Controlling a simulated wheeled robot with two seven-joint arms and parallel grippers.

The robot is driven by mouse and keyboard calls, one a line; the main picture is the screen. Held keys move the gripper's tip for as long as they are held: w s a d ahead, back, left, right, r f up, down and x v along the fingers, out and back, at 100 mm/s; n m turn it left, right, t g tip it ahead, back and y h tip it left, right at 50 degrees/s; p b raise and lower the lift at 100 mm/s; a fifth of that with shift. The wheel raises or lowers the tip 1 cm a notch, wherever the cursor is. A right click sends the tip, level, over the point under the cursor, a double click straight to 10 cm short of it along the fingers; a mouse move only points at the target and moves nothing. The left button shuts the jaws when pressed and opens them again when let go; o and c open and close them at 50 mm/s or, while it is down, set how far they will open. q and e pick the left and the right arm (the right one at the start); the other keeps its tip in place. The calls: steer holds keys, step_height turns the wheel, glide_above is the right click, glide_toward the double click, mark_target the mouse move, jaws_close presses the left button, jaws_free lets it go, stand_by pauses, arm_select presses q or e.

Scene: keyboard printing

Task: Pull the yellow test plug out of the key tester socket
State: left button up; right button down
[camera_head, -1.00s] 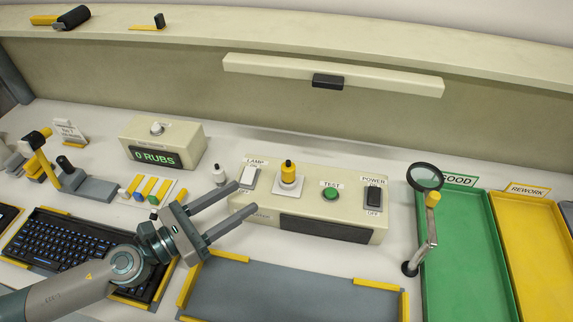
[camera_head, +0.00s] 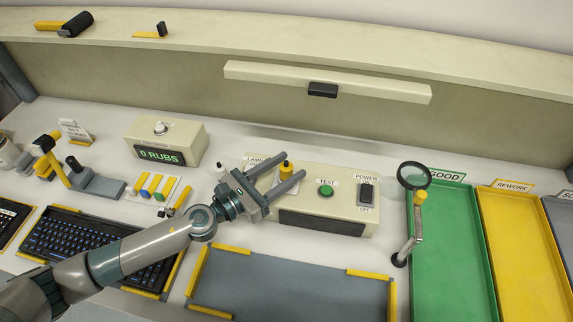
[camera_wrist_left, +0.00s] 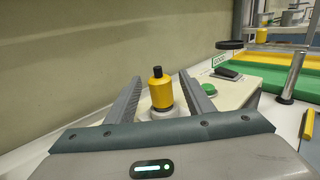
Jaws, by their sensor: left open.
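The yellow test plug (camera_head: 286,168) with a black tip stands upright in its socket on top of the beige key tester box (camera_head: 345,190). In the left wrist view the plug (camera_wrist_left: 160,92) stands upright on a pale round base between my finger tips. My left gripper (camera_head: 291,166) is open, with one finger on each side of the plug; I see gaps between the fingers and the plug. The socket is mostly hidden by my fingers in the head view. My right gripper is not in view.
The tester has a green TEST button (camera_head: 326,191) and a black POWER switch (camera_head: 366,193). A magnifier (camera_head: 414,176) stands to the right, before the green GOOD tray (camera_head: 440,313). A keyboard (camera_head: 75,245) lies at left. A grey mat (camera_head: 290,290) lies in front.

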mark_target(286, 165)
arm_select(q)
steer(key=shift+w+d, duration=0.1)
steer(key=shift+d, duration=0.05)
jaws_close()
stand_by(0.4)
steer(key=shift+r, duration=0.15)
steer(key=shift+r+p, duration=1.4)
steer(key=shift+p, duration=0.15)
step_height(286, 165, up, 4)
steer(key=p, duration=0.4)
